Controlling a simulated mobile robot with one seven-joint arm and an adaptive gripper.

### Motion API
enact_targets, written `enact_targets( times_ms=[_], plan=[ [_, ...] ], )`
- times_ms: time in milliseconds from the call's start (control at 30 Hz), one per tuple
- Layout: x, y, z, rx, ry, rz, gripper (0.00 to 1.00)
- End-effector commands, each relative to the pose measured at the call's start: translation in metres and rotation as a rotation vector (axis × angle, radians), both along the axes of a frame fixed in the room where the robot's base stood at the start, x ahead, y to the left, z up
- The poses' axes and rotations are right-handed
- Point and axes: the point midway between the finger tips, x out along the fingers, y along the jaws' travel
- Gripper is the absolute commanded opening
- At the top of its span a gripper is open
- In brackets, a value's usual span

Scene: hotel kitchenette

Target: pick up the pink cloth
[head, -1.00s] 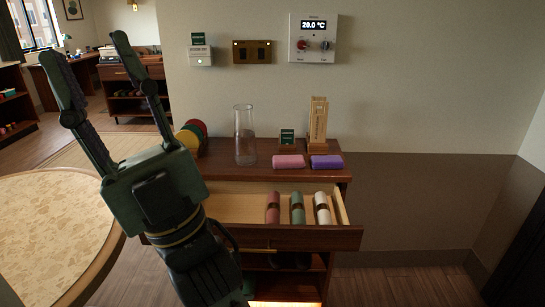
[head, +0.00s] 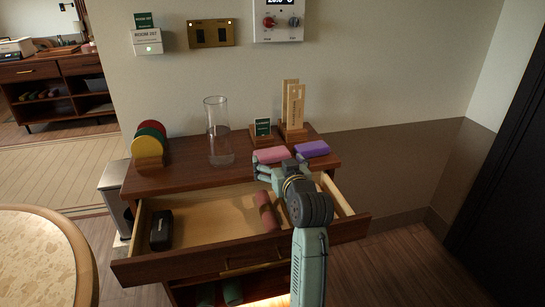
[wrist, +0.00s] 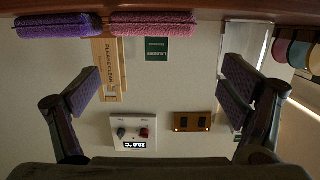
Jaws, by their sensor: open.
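The pink cloth (head: 271,155) lies folded on the cabinet top (head: 185,180), near its front edge. It also shows at the top of the upside-down wrist view (wrist: 153,24). My gripper (head: 281,165) is open and empty, just in front of the pink cloth, its fingers spread to either side. In the wrist view the two fingers (wrist: 162,70) stand wide apart, with the pink cloth beyond the gap between them. I cannot tell whether a finger touches the cloth. My wrist hides part of the open drawer.
A purple cloth (head: 312,149) lies close to the right of the pink one. Behind stand a small green sign (head: 262,128) and a wooden holder (head: 292,108). A glass carafe (head: 219,133) stands left. The open drawer (head: 215,257) juts out below, holding a dusty-red roll (head: 266,211).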

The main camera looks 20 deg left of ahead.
Motion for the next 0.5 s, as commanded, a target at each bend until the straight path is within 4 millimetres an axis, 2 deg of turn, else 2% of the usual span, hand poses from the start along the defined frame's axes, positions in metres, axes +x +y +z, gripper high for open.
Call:
enact_targets(
  times_ms=[67, 300, 500],
  plan=[
    [0.008, -0.005, -0.01, -0.01, 0.028, -0.008, 1.0],
    [0.038, 0.015, -0.019, -0.013, 0.035, -0.008, 1.0],
    [0.051, 0.023, -0.022, -0.012, 0.031, -0.009, 1.0]
  ],
)
